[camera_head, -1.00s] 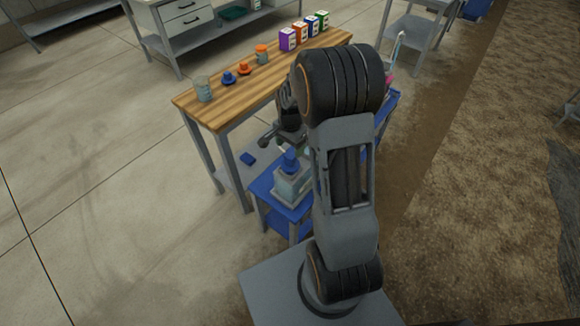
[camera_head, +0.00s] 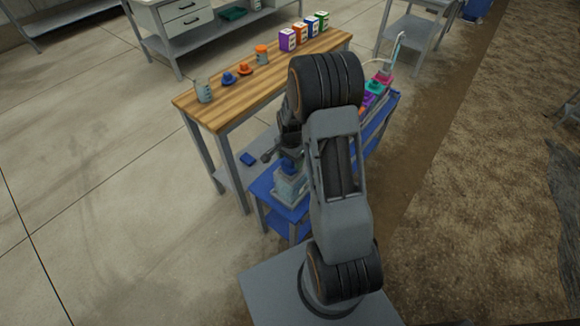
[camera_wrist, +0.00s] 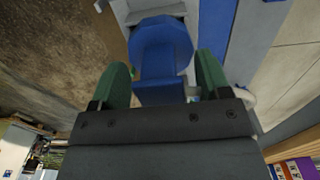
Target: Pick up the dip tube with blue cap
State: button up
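The blue cap (camera_head: 288,167) of the dip tube tops a pale, see-through container (camera_head: 290,186) on the near end of the blue cart (camera_head: 266,188). In the wrist view the blue cap (camera_wrist: 160,50) fills the space between my green fingertips. My gripper (camera_wrist: 164,80) is open around the cap, one finger on each side. Contact with the cap cannot be made out. In the head view my gripper (camera_head: 286,150) is dark and partly hidden by my arm. Any tube below the cap is hidden.
The wooden bench (camera_head: 215,115) stands just left of the cart. It holds a grey cup (camera_head: 204,92), a blue cap-like part (camera_head: 228,78), an orange one (camera_head: 244,69), an orange-lidded jar (camera_head: 262,54) and several boxes (camera_head: 300,34). Pink, teal and purple items (camera_head: 376,85) sit farther along the cart.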

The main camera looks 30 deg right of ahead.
jog(key=c, duration=1)
jog(key=shift+c, duration=0.2)
jog(key=shift+r, duration=0.1)
